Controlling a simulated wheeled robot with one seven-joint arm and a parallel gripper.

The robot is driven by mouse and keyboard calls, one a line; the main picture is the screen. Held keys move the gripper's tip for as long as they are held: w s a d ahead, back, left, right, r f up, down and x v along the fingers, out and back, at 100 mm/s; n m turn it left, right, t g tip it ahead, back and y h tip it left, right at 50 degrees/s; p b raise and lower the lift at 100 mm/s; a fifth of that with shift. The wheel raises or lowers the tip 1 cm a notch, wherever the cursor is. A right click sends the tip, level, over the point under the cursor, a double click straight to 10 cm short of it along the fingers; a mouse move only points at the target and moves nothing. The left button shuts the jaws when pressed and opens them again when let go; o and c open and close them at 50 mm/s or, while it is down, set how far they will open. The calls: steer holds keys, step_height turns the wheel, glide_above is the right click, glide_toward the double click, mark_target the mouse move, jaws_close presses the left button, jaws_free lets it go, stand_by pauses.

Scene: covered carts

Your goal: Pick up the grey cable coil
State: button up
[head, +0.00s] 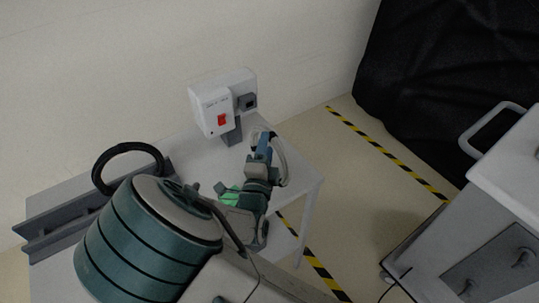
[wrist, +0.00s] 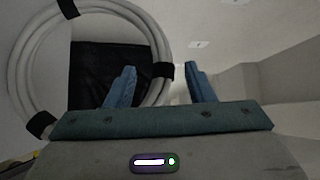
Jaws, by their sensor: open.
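The grey cable coil (wrist: 22,75) is a ring of several turns bound with black ties, large at the left of the wrist view. In the head view the coil (head: 284,168) is at the right end of the white table, partly hidden by my gripper. My gripper (wrist: 161,80) is open, its two blue fingers apart. In the wrist view the coil's right rim shows between the fingers, and the left finger overlaps the coil's opening. In the head view my gripper (head: 263,147) is at the coil; I cannot tell whether they touch.
A white box with a red switch (head: 222,120) stands behind the coil. A black cable loop (head: 126,149) and a grey rail (head: 50,240) are at the table's left. A grey cart (head: 510,170) stands right, across open floor.

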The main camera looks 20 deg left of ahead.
steer(key=w, duration=0.4)
steer(key=shift+w+a+r, duration=0.2)
steer(key=shift+w+r, duration=0.1)
steer(key=shift+w, duration=0.1)
jaws_close()
